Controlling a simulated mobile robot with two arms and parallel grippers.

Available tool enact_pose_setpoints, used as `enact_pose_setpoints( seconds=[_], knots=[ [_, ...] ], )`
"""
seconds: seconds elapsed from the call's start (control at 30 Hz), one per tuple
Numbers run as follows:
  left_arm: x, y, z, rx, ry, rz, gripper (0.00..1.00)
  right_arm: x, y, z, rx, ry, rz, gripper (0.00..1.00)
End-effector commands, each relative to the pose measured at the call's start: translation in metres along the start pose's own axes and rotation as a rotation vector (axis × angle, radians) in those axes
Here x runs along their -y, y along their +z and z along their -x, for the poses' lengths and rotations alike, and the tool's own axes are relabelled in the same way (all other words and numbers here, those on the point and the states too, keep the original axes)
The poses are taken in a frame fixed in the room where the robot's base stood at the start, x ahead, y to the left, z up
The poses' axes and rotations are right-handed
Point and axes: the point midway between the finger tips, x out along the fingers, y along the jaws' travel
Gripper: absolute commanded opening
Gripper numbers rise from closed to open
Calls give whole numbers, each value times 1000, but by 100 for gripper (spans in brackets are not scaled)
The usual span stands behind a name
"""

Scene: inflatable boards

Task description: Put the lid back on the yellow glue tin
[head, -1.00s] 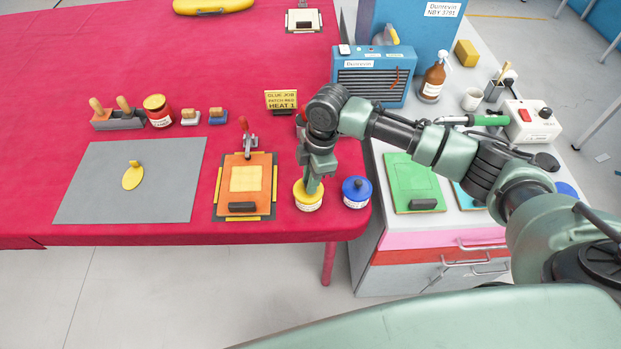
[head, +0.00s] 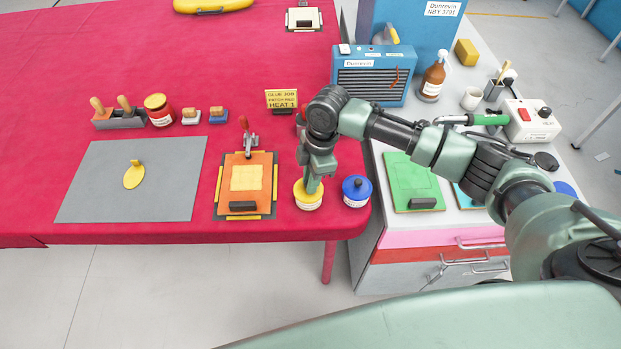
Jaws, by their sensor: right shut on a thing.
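The yellow glue tin (head: 309,205) stands near the front right corner of the red-covered table, with a white label on its side. A yellow lid (head: 300,191) shows at its top, level as far as I can see. My right gripper (head: 312,186) points down from above and is shut on the lid, its fingers over the middle. The fingers hide the grip point, and I cannot tell whether the lid is fully seated on the rim. My left gripper is out of view.
A blue-lidded tin (head: 356,191) stands close on the right. An orange board with a clamp (head: 246,190) lies on the left. Further left, a yellow oval piece with a tab (head: 133,176) lies on a grey mat (head: 90,200). The table's front edge is near.

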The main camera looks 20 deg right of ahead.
Motion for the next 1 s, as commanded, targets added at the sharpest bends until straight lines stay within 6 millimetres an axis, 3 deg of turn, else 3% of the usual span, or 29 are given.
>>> enact_pose_setpoints(
  seconds=[0.97,1.0],
  knots=[
    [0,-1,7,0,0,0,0,0,0,0,0,0,0,0],
    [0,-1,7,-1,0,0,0,0,0,0,0,0,0,24]
  ],
)
